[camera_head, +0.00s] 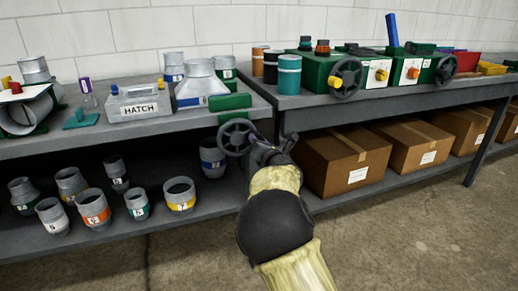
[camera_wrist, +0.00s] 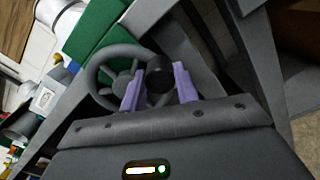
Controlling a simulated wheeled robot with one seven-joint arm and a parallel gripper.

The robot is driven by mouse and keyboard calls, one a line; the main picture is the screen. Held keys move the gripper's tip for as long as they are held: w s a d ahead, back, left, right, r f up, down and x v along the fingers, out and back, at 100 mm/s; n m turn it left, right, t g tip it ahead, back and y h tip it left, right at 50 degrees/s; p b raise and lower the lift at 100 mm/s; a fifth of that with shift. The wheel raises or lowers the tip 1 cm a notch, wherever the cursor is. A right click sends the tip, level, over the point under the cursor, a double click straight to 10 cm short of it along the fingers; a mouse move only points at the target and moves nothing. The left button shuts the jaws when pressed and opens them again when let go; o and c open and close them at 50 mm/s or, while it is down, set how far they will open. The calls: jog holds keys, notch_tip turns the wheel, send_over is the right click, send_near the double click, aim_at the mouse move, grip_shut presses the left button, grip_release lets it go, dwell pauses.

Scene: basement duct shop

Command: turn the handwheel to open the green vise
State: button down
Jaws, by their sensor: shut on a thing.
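The green vise (camera_head: 230,102) sits at the front right edge of the left bench, and its green body (camera_wrist: 92,32) shows at upper left in the wrist view. Its dark grey handwheel (camera_head: 227,139) faces out over the bench's front edge; in the wrist view the spoked rim (camera_wrist: 92,78) shows left of the fingers. My gripper (camera_head: 256,142) is at the wheel's right side. In the wrist view the purple fingers (camera_wrist: 159,85) are shut on a dark round part of the handwheel, which looks like its knob. The vise's jaw gap is not clear.
Numbered duct collars (camera_head: 95,209) fill the lower shelf. On the right bench stands a green machine with another handwheel (camera_head: 348,78); cardboard boxes (camera_head: 343,160) sit below. The floor in front is clear.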

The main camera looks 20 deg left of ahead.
jog(key=shift+n, duration=0.3)
jog(key=c, duration=1.1)
grip_release()
jog(key=shift+r, duration=0.1)
jog(key=shift+o, duration=0.2)
jog(key=p+v, duration=0.2)
jog(key=v, duration=1.5)
jog(key=shift+s, duration=0.2)
